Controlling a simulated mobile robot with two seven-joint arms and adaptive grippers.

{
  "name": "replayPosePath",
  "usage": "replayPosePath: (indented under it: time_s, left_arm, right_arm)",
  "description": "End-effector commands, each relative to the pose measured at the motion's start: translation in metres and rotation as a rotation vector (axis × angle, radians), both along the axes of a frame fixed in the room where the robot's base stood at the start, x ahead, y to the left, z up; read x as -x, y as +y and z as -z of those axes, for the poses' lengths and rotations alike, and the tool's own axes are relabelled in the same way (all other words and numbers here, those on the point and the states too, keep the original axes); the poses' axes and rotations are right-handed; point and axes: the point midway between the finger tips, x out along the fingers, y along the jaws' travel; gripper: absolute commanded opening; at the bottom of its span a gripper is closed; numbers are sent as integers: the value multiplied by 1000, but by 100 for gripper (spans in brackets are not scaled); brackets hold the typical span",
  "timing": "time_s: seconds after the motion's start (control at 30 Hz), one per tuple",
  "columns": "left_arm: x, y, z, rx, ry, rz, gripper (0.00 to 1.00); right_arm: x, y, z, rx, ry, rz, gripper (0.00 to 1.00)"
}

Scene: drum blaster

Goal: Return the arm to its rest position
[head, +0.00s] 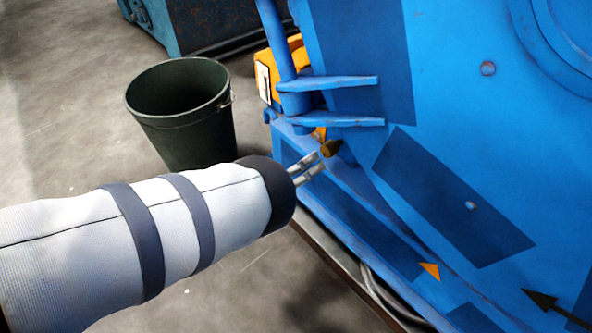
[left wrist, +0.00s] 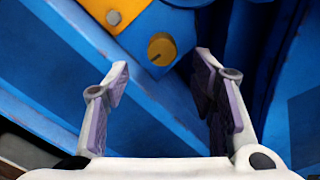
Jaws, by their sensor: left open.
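My left arm comes in from the left in the head view, wrapped in a white sleeve with dark bands. My left gripper (head: 316,164) is at its end, close to the blue machine (head: 445,75). In the left wrist view the same gripper (left wrist: 160,75) has its two fingers apart with nothing between them. A brass-coloured knob (head: 330,148) on the machine is just beyond the fingertips. My right gripper is in neither view.
A dark green bucket (head: 183,115) stands on the grey floor behind my left arm. Two blue brackets (head: 330,84) jut from the machine above the gripper. A blue container (head: 205,20) stands at the back. Open floor (head: 60,110) lies at left.

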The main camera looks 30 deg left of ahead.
Motion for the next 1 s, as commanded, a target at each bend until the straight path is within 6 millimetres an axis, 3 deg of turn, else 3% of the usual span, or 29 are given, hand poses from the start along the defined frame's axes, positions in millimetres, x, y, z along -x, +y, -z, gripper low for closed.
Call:
replayPosePath:
  time_s: [0.1,0.2,0.67,0.77,0.87,0.97,1.0]
  left_arm:
    - [23,9,1,-1,3,-2,51]
    - [33,13,1,-2,3,-3,51]
    - [37,14,1,-1,2,-2,51]
    - [46,24,14,27,68,-41,51]
    - [86,56,60,142,301,-194,51]
    - [160,91,115,321,602,-448,51]
    - [195,101,133,394,711,-560,51]
  right_arm:
    - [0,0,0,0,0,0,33]
    - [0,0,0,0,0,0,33]
    - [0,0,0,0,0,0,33]
    - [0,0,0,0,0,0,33]
    - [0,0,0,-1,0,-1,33]
    - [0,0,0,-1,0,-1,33]
    - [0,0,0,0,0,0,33]
